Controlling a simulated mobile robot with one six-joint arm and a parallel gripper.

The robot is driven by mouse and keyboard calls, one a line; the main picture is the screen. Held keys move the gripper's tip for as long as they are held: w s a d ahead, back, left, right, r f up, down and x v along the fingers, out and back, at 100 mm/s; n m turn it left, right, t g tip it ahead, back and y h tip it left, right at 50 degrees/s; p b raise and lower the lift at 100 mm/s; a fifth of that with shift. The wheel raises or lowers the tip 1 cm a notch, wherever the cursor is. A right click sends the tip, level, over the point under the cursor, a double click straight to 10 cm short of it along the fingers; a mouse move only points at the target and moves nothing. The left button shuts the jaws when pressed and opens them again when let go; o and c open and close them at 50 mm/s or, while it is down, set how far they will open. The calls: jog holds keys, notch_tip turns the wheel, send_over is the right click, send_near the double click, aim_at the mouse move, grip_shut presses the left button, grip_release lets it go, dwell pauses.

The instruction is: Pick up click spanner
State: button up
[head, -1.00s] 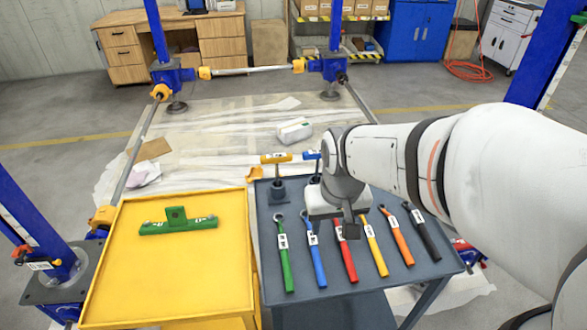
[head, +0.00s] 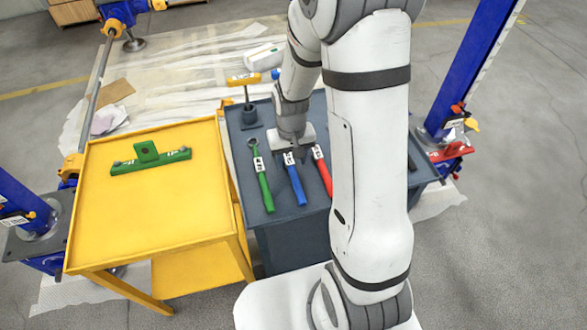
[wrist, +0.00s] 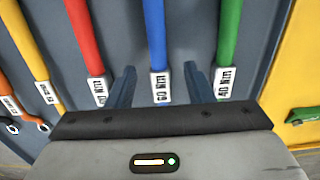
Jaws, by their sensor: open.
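Several coloured spanners with white labels lie side by side on a dark grey table (head: 270,222). In the head view I see a green spanner (head: 265,189), a blue spanner (head: 297,185) and a red spanner (head: 325,174). My gripper (head: 298,152) is over the far end of the blue spanner, pointing down. In the wrist view my gripper (wrist: 159,82) is open, with one finger on each side of the blue spanner (wrist: 154,40) near its "60 Nm" label. The green spanner (wrist: 228,35), labelled "40 Nm", and the red spanner (wrist: 84,38) lie outside the fingers. Contact cannot be told.
A yellow table (head: 110,215) stands left of the grey one, with a green bar fixture (head: 150,158) on it. A yellow-handled tool (head: 244,80) stands upright at the grey table's far left. My arm hides the table's right part. Blue posts stand on both sides.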

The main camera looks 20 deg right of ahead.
aim_at(292, 167)
jog(key=shift+w+d+f, duration=0.1)
jog(key=shift+w+f, duration=0.05)
jog(key=shift+f, duration=1.75)
jog(key=shift+c, duration=0.4)
grip_shut()
